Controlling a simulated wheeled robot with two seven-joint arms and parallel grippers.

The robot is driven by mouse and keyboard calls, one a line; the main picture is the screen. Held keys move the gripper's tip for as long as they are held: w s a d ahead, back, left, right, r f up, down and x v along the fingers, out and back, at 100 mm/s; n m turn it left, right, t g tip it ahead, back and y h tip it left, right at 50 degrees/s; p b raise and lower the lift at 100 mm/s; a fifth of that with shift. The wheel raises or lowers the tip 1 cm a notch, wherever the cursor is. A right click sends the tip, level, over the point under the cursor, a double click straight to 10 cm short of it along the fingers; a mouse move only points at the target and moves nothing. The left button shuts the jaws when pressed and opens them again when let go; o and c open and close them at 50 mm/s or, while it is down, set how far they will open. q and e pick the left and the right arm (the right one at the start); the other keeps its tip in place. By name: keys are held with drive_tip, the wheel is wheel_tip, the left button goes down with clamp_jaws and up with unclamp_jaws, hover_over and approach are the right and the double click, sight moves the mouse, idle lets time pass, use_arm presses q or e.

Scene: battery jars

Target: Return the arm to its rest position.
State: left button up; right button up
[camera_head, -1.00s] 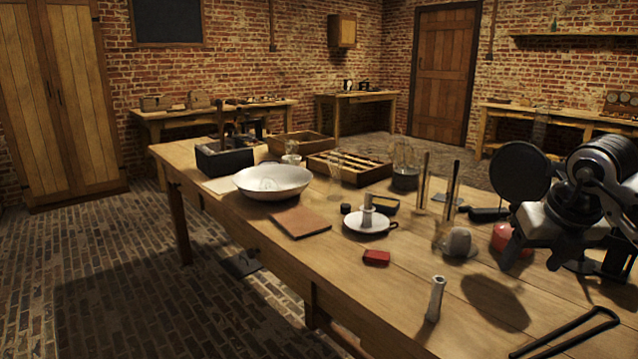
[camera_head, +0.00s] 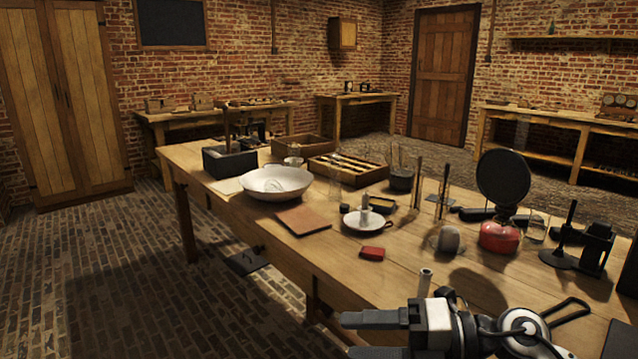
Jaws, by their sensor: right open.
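My right gripper (camera_head: 348,336) is at the bottom of the head view, at the near edge of the long wooden table (camera_head: 395,295). Its two dark fingers point left and stand apart, with nothing visible between them. The arm comes in from the lower right. A small pale cylinder (camera_head: 425,279) shows just beyond the gripper, its lower part hidden by it. My left gripper is not in view.
The table carries a white bowl (camera_head: 275,183), a brown book-like slab (camera_head: 303,220), a white candle dish (camera_head: 366,221), a red block (camera_head: 372,253), a grey rounded object (camera_head: 449,239) and a red-based stand with a dark disc (camera_head: 503,178). Brick floor (camera_head: 150,290) lies clear to the left.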

drive_tip(key=s+d+f+m+t+h+p, duration=0.1)
drive_tip(key=d+f+m+t+h+p, duration=0.2)
drive_tip(key=m+t, duration=0.7)
drive_tip(key=s+d+f+m+t+h, duration=0.1)
drive_tip(key=d+m+t+h, duration=0.3)
drive_tip(key=m, duration=1.2)
drive_tip(key=s+f+m+g+h+p, duration=0.1)
drive_tip(key=s+f+m+g+h, duration=0.4)
drive_tip(key=s+f+m, duration=0.3)
drive_tip(key=s+f+g, duration=0.1)
drive_tip(key=s+f, duration=0.2)
drive_tip(key=f, duration=0.2)
drive_tip(key=shift+s+d+f+g+h, duration=0.25)
drive_tip(key=shift+s+f+g+h, duration=0.05)
drive_tip(key=shift+s, duration=0.05)
